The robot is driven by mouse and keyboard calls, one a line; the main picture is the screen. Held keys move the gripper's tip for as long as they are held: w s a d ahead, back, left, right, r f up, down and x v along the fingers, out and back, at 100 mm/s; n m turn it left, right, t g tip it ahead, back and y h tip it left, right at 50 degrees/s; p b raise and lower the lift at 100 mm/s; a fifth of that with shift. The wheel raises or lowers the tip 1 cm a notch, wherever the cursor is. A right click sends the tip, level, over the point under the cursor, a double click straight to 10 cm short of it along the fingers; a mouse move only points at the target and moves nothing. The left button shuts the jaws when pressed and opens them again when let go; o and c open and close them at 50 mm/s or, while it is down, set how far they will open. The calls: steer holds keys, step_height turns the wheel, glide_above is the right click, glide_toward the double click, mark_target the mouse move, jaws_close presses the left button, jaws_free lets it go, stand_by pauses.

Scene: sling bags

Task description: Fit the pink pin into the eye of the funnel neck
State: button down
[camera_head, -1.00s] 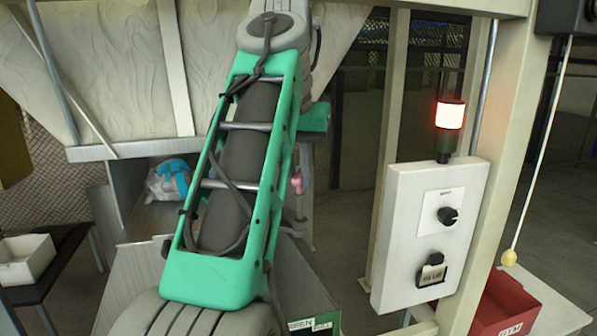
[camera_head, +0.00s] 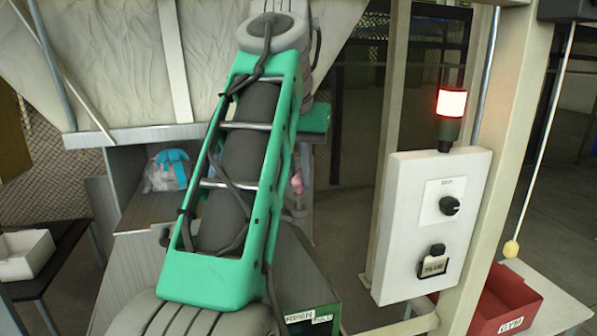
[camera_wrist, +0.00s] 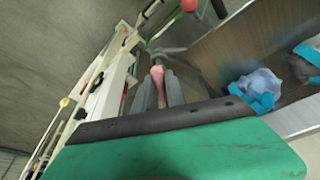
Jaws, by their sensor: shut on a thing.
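The pink pin (camera_wrist: 157,75) stands between the two grey fingers of my gripper (camera_wrist: 159,88) in the wrist view. The fingers are shut on it, and its far end points away from my gripper. A grey metal piece (camera_wrist: 166,51), perhaps the funnel neck, lies just beyond the pin's tip. I cannot make out its eye, or whether the pin touches it. In the head view a small pink part (camera_head: 296,183) shows just right of my green arm. The arm hides most of my gripper there. The large pale funnel (camera_head: 120,60) hangs at the upper left.
A white control box (camera_head: 432,225) with a dark knob and a lit red lamp (camera_head: 451,103) stands right of my arm. A red bin (camera_head: 505,300) is at the lower right. A bag with blue parts (camera_head: 168,172) lies in a grey bay. A white tray (camera_head: 27,254) sits at left.

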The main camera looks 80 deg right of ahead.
steer(key=shift+f+b, duration=0.95)
steer(key=shift+f, duration=0.25)
steer(key=c, duration=1.3)
jaws_free()
steer(key=shift+r, duration=0.1)
steer(key=p+v, duration=0.6)
steer(key=v, duration=0.2)
steer(key=shift+p, duration=0.4)
